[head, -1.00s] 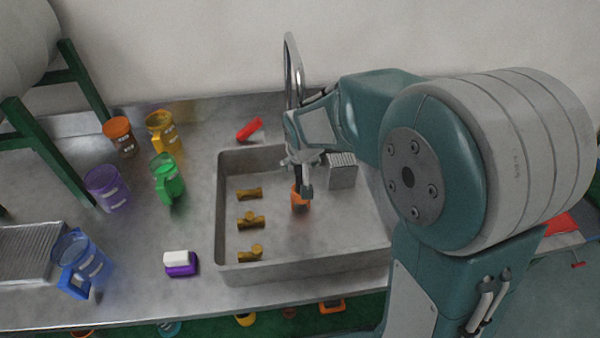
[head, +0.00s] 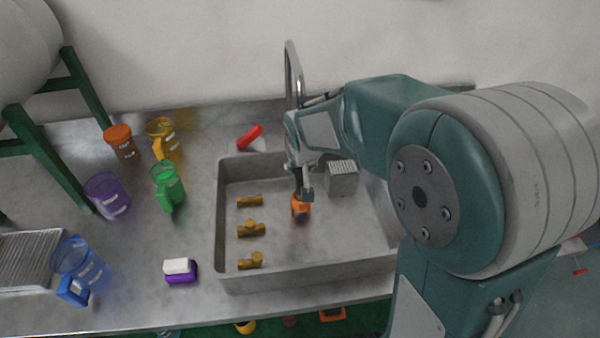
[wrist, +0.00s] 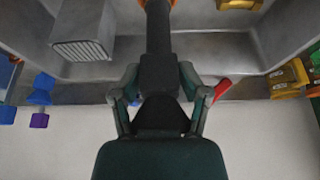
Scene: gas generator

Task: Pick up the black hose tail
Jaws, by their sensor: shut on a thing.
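My gripper (head: 304,192) points down into the sink. It is shut on the black hose tail, which shows in the wrist view (wrist: 158,32) as a dark cylinder running away from the fingers (wrist: 159,75). An orange part (head: 300,208) sits at the far end of the hose tail, low in the sink; its edge also shows at the top of the wrist view (wrist: 155,3). In the head view the fingers hide most of the black part. I cannot tell whether the orange part touches the sink floor.
The metal sink (head: 305,278) has several brass fittings (head: 250,229) to the left and a grey ribbed block (head: 342,178) to the right. A faucet (head: 293,75) rises behind. Coloured jugs, including a green one (head: 168,185), and a purple-and-white block (head: 181,270) stand left.

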